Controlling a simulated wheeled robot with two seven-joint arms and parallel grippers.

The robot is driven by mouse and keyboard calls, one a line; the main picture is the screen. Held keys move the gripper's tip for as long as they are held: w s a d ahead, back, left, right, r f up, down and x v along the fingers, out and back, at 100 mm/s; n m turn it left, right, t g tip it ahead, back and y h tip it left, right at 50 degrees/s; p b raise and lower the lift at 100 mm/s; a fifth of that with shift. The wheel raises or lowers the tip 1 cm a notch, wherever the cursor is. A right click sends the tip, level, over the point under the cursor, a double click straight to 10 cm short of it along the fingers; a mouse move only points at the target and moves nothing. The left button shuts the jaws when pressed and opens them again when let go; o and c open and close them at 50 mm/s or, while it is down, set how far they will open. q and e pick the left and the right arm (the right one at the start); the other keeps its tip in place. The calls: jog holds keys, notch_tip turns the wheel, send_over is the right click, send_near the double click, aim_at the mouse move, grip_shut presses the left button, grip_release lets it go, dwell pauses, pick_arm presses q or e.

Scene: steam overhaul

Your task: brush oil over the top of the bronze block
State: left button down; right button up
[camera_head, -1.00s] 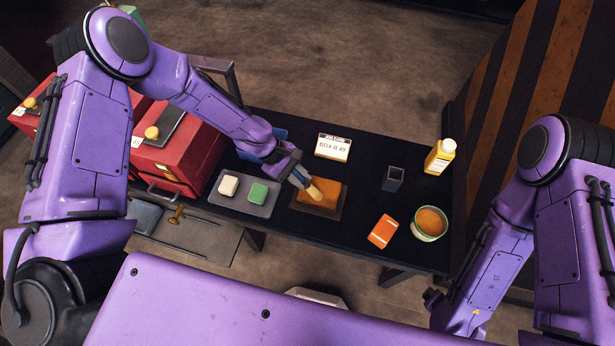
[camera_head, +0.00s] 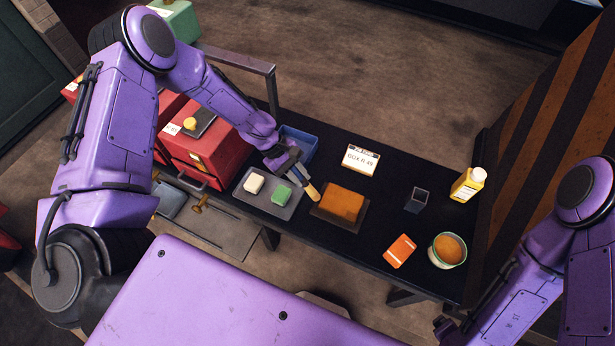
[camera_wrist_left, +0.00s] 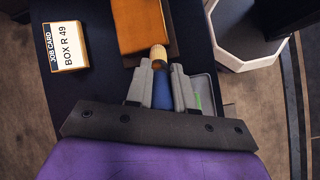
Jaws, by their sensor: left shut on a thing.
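The bronze block (camera_head: 340,205), with an orange-brown top, lies on a dark plate (camera_head: 325,219) on the black table. It also shows at the top of the left wrist view (camera_wrist_left: 138,25). My left gripper (camera_head: 297,172) is shut on a brush (camera_head: 312,191) with a blue handle and a pale tan head. The brush head is beside the block's left edge in the head view. In the left wrist view the brush head (camera_wrist_left: 159,54) is near the plate's edge; I cannot tell whether it touches. My right gripper (camera_head: 443,327) is low at the right, its fingers unclear.
A grey tray (camera_head: 258,204) with a cream and a green bar is left of the block. A blue bin (camera_head: 299,140), job card (camera_head: 361,159), dark cup (camera_head: 417,199), yellow bottle (camera_head: 468,184), orange packet (camera_head: 400,250) and round tin (camera_head: 447,250) surround it. Red boxes (camera_head: 205,155) stand left.

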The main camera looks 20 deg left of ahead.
pick_arm(q)
notch_tip(320, 180, up, 6)
jog(key=p, duration=0.5)
jog(key=shift+r, duration=0.1)
notch_tip(320, 180, up, 2)
jog(key=shift+w, duration=0.1)
jog(key=shift+r, duration=0.45)
dwell(1.0)
